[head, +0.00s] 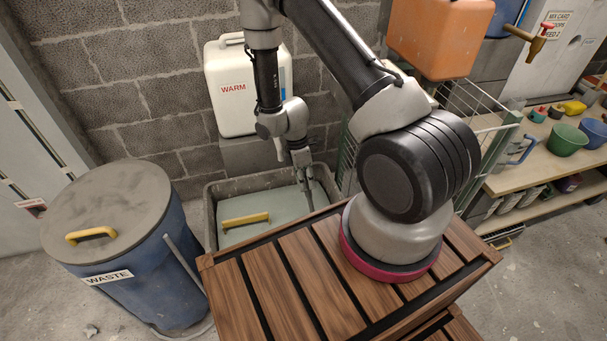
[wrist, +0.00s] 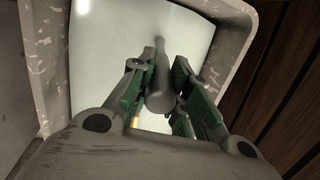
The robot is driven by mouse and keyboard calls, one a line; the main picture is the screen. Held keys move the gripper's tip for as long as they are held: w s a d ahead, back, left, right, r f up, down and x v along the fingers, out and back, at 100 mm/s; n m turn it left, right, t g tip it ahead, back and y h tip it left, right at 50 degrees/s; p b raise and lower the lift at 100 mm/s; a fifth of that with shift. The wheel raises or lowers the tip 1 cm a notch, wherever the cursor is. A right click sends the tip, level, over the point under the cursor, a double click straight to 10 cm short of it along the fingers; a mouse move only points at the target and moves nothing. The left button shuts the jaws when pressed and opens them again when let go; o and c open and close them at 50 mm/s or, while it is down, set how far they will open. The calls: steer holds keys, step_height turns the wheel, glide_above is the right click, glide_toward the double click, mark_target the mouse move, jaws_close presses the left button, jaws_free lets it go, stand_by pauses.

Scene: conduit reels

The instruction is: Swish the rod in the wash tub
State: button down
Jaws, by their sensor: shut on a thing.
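The wash tub (head: 212,215) is a worn grey basin against the block wall, with a pale, smooth surface inside it. My gripper (head: 302,166) points down over the tub's right part. It is shut on a dark grey rod (head: 308,198), whose lower part reaches down toward the pale surface. In the wrist view the rod (wrist: 161,90) lies between the green finger pads of my gripper (wrist: 170,88), and the tub's chipped rim (wrist: 55,70) surrounds the pale surface. I cannot tell whether the rod's tip is below that surface.
A yellow bar (head: 245,220) lies at the pale surface, left of the rod. A white WARM container (head: 236,88) hangs above the tub. A blue waste bin (head: 125,245) stands left. My slatted wooden deck (head: 290,280) is in front. A shelf (head: 545,160) with bowls is right.

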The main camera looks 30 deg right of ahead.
steer(key=shift+w+d, duration=0.5)
steer(key=shift+w, duration=2.8)
steer(key=s, duration=0.4)
steer(key=s+a, duration=0.1)
steer(key=s, duration=0.1)
steer(key=shift+s, duration=0.3)
steer(key=w, duration=0.3)
steer(key=shift+w+d, duration=0.1)
steer(key=shift+d, duration=0.2)
steer(key=s+v, duration=0.2)
steer(key=v, duration=0.7)
steer(key=s+d+r+v, duration=0.1)
steer(key=s+v, duration=0.1)
steer(key=v, duration=0.6)
steer(key=shift+d+r, duration=0.2)
steer(key=shift+r, duration=0.2)
